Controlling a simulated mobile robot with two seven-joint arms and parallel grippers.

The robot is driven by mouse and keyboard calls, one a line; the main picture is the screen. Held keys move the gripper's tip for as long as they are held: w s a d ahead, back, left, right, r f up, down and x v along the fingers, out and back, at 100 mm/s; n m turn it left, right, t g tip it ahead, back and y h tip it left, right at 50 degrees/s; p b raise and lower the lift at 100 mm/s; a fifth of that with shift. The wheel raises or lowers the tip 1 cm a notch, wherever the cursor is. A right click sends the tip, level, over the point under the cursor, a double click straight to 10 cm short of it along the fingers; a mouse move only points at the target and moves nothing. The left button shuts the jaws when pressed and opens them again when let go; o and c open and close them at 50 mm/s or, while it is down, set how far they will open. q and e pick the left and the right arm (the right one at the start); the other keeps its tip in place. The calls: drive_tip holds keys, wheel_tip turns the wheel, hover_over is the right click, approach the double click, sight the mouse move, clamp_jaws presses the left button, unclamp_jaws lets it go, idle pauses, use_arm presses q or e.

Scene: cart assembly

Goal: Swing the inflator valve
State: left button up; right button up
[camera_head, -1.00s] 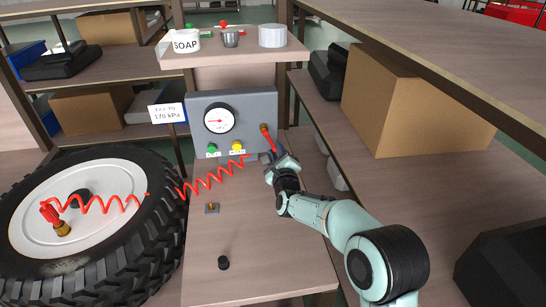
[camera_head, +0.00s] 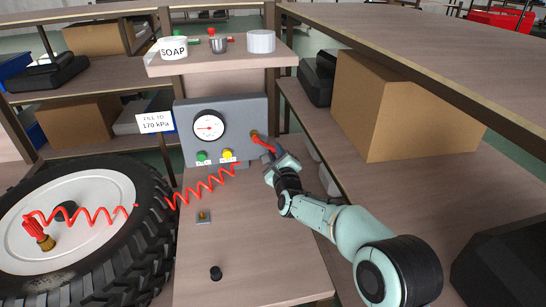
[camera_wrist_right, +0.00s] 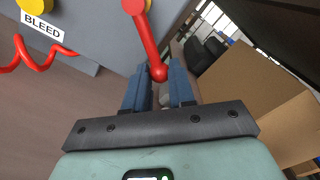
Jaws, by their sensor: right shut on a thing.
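The inflator valve is a red lever (camera_head: 265,145) on the right side of the grey gauge panel (camera_head: 185,120). It slants down to the right from its pivot. In the right wrist view the lever (camera_wrist_right: 147,42) ends in a red ball between the fingertips. My right gripper (camera_wrist_right: 159,76) is shut on this end; it also shows in the head view (camera_head: 275,158). The gauge (camera_head: 208,127) has a white face with a red needle; its reading is too small to tell. My left gripper is not in view.
A green button (camera_head: 202,156) and a yellow button (camera_head: 227,154) sit on the panel. A red coiled hose (camera_head: 190,193) runs towards the tyre (camera_head: 150,215) at left. A shelf with a soap tub (camera_head: 173,48) is above. A cardboard box (camera_head: 400,110) stands at right.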

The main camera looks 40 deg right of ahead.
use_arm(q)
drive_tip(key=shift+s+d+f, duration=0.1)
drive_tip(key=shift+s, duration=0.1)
use_arm(e)
drive_tip(key=shift+d+r, duration=0.1)
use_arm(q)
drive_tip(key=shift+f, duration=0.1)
use_arm(e)
drive_tip(key=shift+s+d+r, duration=0.15)
drive_tip(key=shift+d+r, duration=0.05)
drive_tip(key=shift+r, duration=0.25)
drive_tip(key=shift+s+d+r, duration=0.15)
drive_tip(key=shift+d+r, duration=0.05)
drive_tip(key=shift+r, duration=0.25)
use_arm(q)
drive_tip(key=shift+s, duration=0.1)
use_arm(e)
drive_tip(key=shift+r, duration=0.1)
